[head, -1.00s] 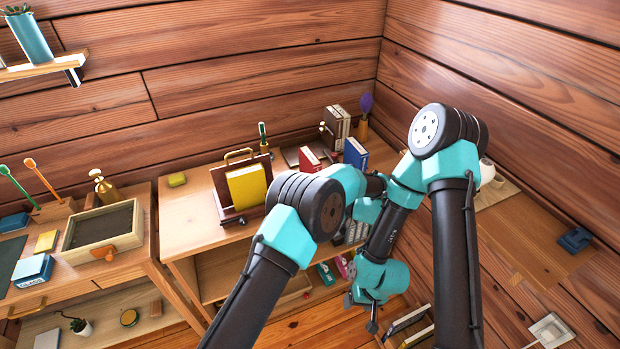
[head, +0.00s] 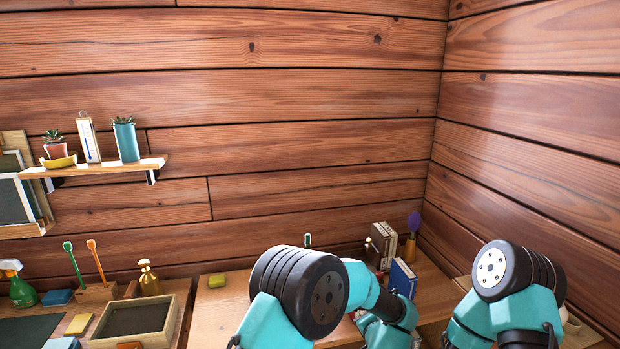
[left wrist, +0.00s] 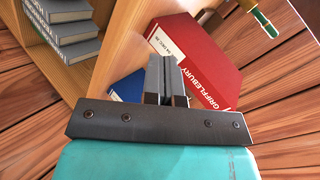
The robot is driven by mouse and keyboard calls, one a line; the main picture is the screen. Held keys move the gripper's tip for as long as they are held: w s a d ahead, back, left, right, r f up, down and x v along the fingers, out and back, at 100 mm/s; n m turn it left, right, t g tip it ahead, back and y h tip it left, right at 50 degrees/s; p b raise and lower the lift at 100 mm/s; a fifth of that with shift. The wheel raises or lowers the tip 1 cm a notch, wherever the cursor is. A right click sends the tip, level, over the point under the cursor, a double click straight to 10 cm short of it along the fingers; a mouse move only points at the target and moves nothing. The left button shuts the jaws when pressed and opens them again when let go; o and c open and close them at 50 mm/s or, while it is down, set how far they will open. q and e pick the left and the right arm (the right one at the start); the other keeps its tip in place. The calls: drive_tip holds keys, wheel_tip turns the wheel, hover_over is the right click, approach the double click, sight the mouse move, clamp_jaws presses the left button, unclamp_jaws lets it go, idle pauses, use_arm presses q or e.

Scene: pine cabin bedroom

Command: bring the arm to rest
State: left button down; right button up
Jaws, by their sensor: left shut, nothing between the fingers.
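My left gripper (left wrist: 166,70) shows in the left wrist view, its two dark fingers together with nothing between them. Beyond the fingers lies a red book (left wrist: 197,58) with white lettering on its spine, and a blue book (left wrist: 128,88) partly hidden at the left. I cannot tell whether the fingers touch either book. In the head view my left arm (head: 300,292) reaches over the desk, and its gripper is below the picture. My right arm (head: 505,285) is at the lower right, with its gripper out of view.
A stack of grey books (left wrist: 70,32) stands on a wooden shelf in the left wrist view. In the head view, a blue book (head: 403,279) and a purple-topped vase (head: 411,245) stand on the desk. A wooden tray (head: 168,337) is at the left, below a wall shelf (head: 100,168).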

use_arm(q)
drive_tip(key=s+a+f+n+g+h, duration=0.15)
drive_tip(key=s+a+f, duration=0.3)
drive_tip(key=a, duration=0.45)
drive_tip(key=s+a+f+n+g+h, duration=0.1)
drive_tip(key=s+a+f+n+g, duration=0.3)
drive_tip(key=a, duration=0.6)
drive_tip(key=s+a+f+n+g+h, duration=0.1)
drive_tip(key=s+a+f+h, duration=0.1)
drive_tip(key=s+a+f, duration=0.5)
drive_tip(key=s+a+f+n+g+h, duration=0.1)
drive_tip(key=s+a+n+g, duration=0.2)
drive_tip(key=s+a+n, duration=0.4)
drive_tip(key=s+a, duration=0.5)
drive_tip(key=a, duration=0.1)
drive_tip(key=shift+s+f, duration=0.4)
drive_tip(key=c, duration=1.8)
unclamp_jaws()
drive_tip(key=shift+a, duration=0.1)
